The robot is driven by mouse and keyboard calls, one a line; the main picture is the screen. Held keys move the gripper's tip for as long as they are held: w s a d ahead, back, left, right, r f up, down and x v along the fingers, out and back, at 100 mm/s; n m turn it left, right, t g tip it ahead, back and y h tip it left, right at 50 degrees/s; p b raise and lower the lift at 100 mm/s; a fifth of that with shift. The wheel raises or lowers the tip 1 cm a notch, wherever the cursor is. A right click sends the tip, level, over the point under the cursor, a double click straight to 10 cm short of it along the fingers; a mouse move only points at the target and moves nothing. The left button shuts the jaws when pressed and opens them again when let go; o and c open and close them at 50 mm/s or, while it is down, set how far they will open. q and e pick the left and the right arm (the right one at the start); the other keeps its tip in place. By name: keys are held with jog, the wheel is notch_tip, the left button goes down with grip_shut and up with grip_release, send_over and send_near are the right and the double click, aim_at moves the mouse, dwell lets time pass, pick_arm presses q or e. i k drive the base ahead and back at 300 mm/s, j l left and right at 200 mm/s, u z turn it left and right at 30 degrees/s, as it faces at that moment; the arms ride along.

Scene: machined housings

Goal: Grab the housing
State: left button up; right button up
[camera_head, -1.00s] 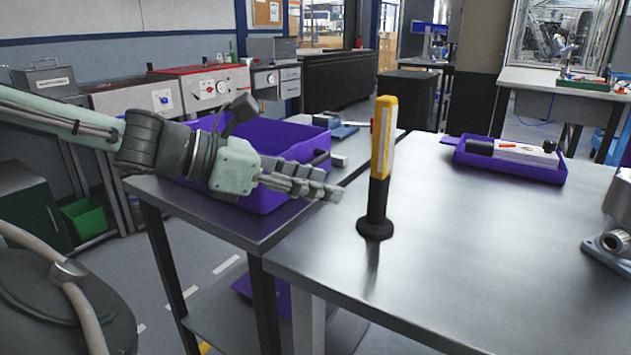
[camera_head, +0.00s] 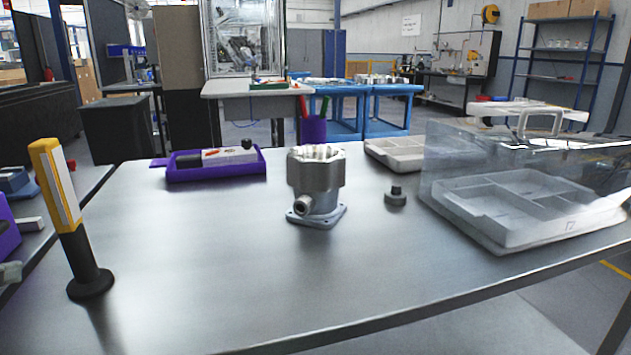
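The housing (camera_head: 316,183) is a grey machined metal part with a ribbed round top, a side port at lower left and a flat flanged base. It stands upright near the middle of the metal table (camera_head: 200,260), with clear surface around it. My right gripper is not in view.
A yellow and black upright post (camera_head: 68,215) stands at the table's left. A purple tray (camera_head: 215,165) with items lies at the back left. A small dark knob (camera_head: 396,196) sits right of the housing. A clear-lidded compartment box (camera_head: 525,210) fills the right side.

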aim_at(317, 174)
jog(key=k+j, duration=0.3)
jog(key=k, duration=0.15)
jog(key=k+j, duration=0.3)
jog(key=k, duration=0.2)
